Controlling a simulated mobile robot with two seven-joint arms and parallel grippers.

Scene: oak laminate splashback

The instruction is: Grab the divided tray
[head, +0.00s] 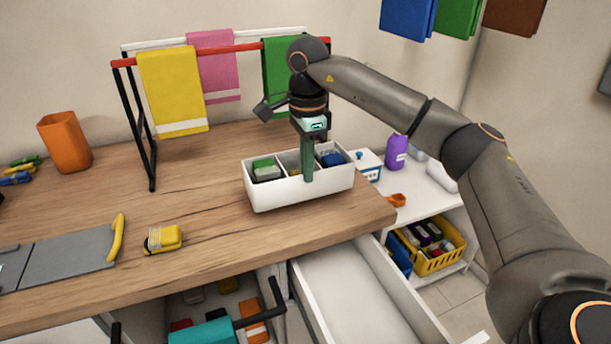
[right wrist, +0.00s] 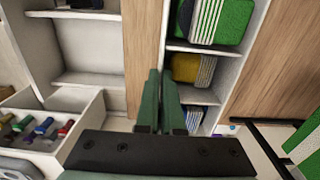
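The divided tray (head: 272,197) is a long white box with three compartments, sitting at the right end of the wooden worktop. Its compartments hold a green-and-white sponge (head: 265,168), something yellow and something blue. My right gripper (head: 307,168) points straight down at the tray's near long wall, with one green finger in front of it. In the right wrist view the green fingers (right wrist: 160,100) are close together with the white wall (right wrist: 167,40) running between them. The gripper looks shut on this wall. The finger behind the wall is mostly hidden in the head view. My left gripper is not in view.
A drying rack (head: 150,130) with yellow, pink and green cloths stands behind the tray. A yellow item (head: 163,238) and a grey board (head: 70,258) lie to the left. An open white drawer (head: 350,290) juts out below. A yellow basket (head: 437,262) sits at the lower right.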

